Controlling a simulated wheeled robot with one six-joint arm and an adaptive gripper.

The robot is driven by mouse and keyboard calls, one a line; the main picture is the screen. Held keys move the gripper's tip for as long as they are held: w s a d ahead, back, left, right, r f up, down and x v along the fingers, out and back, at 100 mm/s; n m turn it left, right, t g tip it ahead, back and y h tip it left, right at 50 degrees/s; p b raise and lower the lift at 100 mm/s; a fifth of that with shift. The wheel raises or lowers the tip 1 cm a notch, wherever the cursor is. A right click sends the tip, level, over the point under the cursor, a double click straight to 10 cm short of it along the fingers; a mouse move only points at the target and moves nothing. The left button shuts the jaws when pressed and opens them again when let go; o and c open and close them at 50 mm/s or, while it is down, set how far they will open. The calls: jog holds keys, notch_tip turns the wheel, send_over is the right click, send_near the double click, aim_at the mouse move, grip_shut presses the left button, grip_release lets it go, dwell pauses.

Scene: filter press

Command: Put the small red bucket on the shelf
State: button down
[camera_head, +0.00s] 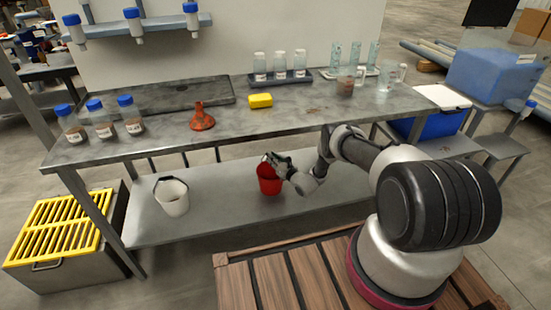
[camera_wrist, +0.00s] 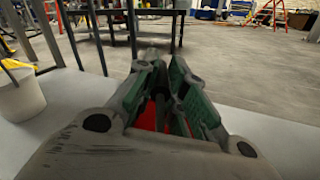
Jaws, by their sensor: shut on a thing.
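The small red bucket (camera_head: 268,180) is upright at the lower shelf (camera_head: 225,206) of the metal table, near its middle. I cannot tell whether its base touches the shelf. My gripper (camera_head: 272,160) is at the bucket's rim on its right side and is shut on it. In the wrist view, my gripper (camera_wrist: 163,95) has its green-padded fingers close together, with red of the bucket (camera_wrist: 147,118) showing between and below them. Most of the bucket is hidden there by the fingers.
A white bucket (camera_head: 172,196) stands on the lower shelf to the left, also in the wrist view (camera_wrist: 18,95). The tabletop (camera_head: 225,118) above holds bottles, a red funnel (camera_head: 201,118) and a yellow sponge (camera_head: 260,101). The shelf between the buckets is clear.

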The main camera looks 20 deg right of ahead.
jog(key=shift+f, duration=0.4)
jog(key=shift+r, duration=0.1)
jog(key=c, duration=1.5)
grip_release()
jog(key=v, duration=1.2)
